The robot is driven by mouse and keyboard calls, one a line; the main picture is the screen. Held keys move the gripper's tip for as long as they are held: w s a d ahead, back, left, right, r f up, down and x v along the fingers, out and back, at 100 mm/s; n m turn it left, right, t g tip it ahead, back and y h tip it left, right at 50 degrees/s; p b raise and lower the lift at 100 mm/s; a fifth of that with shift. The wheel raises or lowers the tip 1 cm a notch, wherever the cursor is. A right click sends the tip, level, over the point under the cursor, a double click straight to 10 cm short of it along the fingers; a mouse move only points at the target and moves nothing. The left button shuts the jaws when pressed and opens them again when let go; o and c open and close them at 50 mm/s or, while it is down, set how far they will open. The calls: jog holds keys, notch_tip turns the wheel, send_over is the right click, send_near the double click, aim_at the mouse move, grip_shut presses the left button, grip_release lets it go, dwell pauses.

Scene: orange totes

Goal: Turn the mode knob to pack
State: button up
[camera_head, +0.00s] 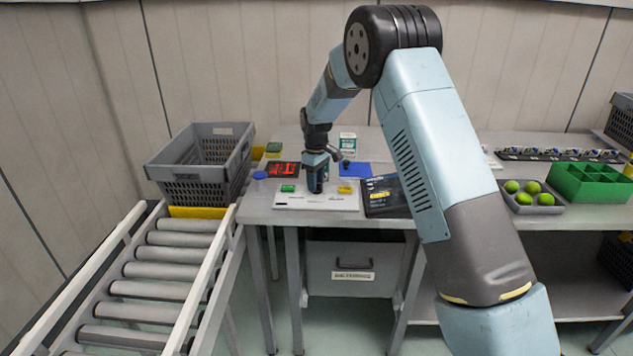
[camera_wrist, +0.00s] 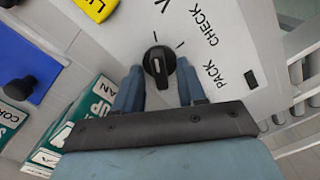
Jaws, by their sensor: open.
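The black mode knob (camera_wrist: 157,64) sits on the white panel (camera_wrist: 222,25) in the wrist view, with a pale mark on its top. Short tick lines surround it, and the printed words PACK and CHECK lie to its right. My gripper (camera_wrist: 159,73) is open, with one blue finger on each side of the knob and a gap showing beside it. In the head view my gripper (camera_head: 318,187) points down over the white panel (camera_head: 290,202) on the table and hides the knob there.
A yellow block (camera_head: 345,189) and a green block (camera_head: 288,188) lie on the panel. A grey crate (camera_head: 205,163) stands left, above a roller conveyor (camera_head: 165,268).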

grip_shut()
dwell(0.4)
